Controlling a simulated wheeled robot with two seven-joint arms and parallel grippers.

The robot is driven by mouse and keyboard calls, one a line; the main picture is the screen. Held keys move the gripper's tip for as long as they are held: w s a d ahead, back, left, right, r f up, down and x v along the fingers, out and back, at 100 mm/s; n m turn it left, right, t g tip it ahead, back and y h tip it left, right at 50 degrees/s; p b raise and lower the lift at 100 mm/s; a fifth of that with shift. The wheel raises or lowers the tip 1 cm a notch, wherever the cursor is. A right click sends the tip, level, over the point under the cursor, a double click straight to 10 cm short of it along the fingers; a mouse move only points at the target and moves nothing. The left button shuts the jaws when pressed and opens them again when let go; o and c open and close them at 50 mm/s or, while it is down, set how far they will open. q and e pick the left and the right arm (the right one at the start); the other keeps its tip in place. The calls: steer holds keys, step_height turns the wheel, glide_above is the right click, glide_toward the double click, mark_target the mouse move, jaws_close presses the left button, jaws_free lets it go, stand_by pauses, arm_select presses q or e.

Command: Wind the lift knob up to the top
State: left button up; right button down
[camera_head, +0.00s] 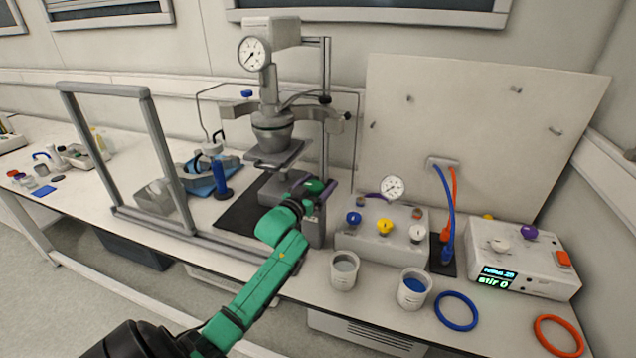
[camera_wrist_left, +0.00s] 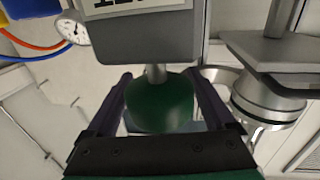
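The lift knob (camera_head: 314,186) is a dark green round knob on the front of the reactor stand's grey base. In the left wrist view the green knob (camera_wrist_left: 160,104) sits on a short metal shaft below a grey housing. My left gripper (camera_head: 312,196) is at the knob, with its two dark purple fingers on either side of it. The fingers appear to meet the knob's sides, so the gripper looks shut on it. The lift platform (camera_head: 276,153) is just under the grey reactor vessel (camera_head: 274,130). My right gripper is not in view.
A valve box (camera_head: 382,242) with coloured knobs stands right of the stand, with two cups (camera_head: 344,270) (camera_head: 413,288) in front. A stirrer controller (camera_head: 524,257) and loose rings (camera_head: 456,311) lie farther right. A grey frame (camera_head: 155,150) stands at left.

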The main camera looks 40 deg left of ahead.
arm_select(q)
steer(key=shift+w+f, duration=0.15)
steer(key=shift+w, duration=0.05)
steer(key=s+d+b, duration=0.2)
steer(key=s, duration=1.2)
steer(key=shift+s+d, duration=0.15)
steer(key=shift+s, duration=0.05)
